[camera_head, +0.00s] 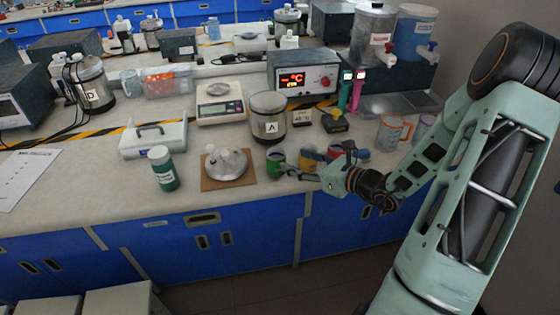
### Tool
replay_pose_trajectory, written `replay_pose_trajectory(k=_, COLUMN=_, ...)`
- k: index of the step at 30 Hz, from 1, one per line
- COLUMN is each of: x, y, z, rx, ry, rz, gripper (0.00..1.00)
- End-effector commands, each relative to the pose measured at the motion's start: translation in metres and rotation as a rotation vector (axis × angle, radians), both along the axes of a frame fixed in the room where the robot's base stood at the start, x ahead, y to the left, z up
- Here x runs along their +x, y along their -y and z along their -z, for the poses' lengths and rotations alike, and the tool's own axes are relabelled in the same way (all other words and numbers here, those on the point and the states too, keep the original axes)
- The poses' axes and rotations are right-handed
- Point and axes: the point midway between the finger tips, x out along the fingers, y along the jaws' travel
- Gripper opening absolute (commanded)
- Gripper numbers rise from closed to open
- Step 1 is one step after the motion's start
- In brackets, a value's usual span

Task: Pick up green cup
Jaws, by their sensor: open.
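An orange-handled mug (390,133) is at the right. The bench's front edge is close.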

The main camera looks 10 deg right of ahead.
Motion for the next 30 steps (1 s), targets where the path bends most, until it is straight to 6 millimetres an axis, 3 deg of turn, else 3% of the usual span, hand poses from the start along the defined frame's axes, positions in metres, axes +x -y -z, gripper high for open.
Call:
replay_pose_trajectory(k=6, x=0.027, y=-0.019, z=0.010, rx=0.000, ry=0.000, rz=-0.005, gripper=0.51)
replay_pose_trajectory(k=13, x=0.042, y=-0.029, z=0.015, rx=0.001, ry=-0.001, rz=-0.006, gripper=0.51)
replay_pose_trajectory(k=21, x=0.072, y=-0.048, z=0.026, rx=0.000, ry=-0.001, rz=-0.004, gripper=0.51)
replay_pose_trajectory(k=30, x=0.076, y=-0.050, z=0.027, rx=-0.001, ry=-0.001, rz=-0.003, gripper=0.50)
